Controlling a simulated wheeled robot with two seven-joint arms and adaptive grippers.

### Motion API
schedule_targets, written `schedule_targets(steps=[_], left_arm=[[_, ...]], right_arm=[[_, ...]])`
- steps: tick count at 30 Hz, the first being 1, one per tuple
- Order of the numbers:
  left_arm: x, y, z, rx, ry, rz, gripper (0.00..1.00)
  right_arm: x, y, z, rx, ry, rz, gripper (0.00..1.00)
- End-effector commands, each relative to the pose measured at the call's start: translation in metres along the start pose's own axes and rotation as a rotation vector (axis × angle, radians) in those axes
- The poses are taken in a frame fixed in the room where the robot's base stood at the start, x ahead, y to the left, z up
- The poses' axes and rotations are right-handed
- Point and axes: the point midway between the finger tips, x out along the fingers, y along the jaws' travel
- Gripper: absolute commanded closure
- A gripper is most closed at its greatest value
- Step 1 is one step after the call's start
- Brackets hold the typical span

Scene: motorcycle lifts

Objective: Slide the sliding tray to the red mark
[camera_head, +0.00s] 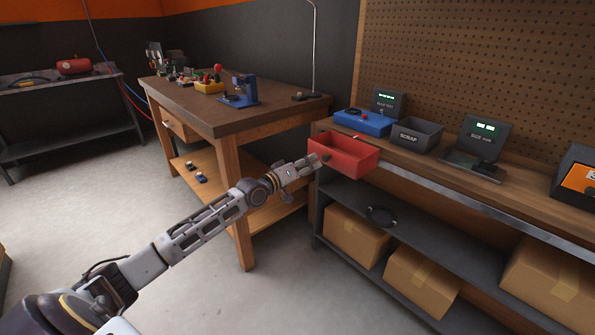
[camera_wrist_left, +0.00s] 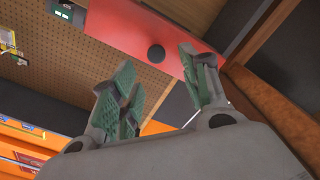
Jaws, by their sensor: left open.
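The red sliding tray (camera_head: 347,150) is an open-topped box at the left end of the right-hand workbench, jutting past the bench's front edge. Its front face, with a round black knob (camera_wrist_left: 155,53), fills the upper middle of the left wrist view. My left gripper (camera_head: 314,161) is at the tray's front, close to the knob. In the left wrist view its green-padded fingers (camera_wrist_left: 160,88) are apart, with nothing between them. The knob shows beyond the fingertips; I cannot tell whether they touch the tray. I cannot make out a separate red mark. My right gripper is out of view.
A blue device (camera_head: 362,122), a grey SCRAP bin (camera_head: 413,134) and a small display unit (camera_head: 480,138) stand on the workbench. A wooden table (camera_head: 220,105) with tools stands to the left. Cardboard boxes (camera_head: 355,236) fill the lower shelf. The floor in front is clear.

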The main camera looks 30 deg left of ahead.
Motion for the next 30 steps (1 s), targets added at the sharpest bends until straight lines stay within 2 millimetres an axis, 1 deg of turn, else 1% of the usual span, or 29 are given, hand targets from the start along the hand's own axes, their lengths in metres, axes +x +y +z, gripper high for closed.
schedule_targets(steps=[18, 24, 30], left_arm=[[-0.038, -0.001, 0.000, 0.000, -0.001, -0.002, 0.54], [-0.044, -0.001, 0.000, 0.001, 0.000, -0.001, 0.54], [-0.046, 0.000, -0.001, 0.001, 0.001, 0.000, 0.54]], right_arm=[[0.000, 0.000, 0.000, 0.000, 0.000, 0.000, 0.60], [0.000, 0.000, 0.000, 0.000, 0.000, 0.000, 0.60], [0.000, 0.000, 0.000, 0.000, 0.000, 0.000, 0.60]])
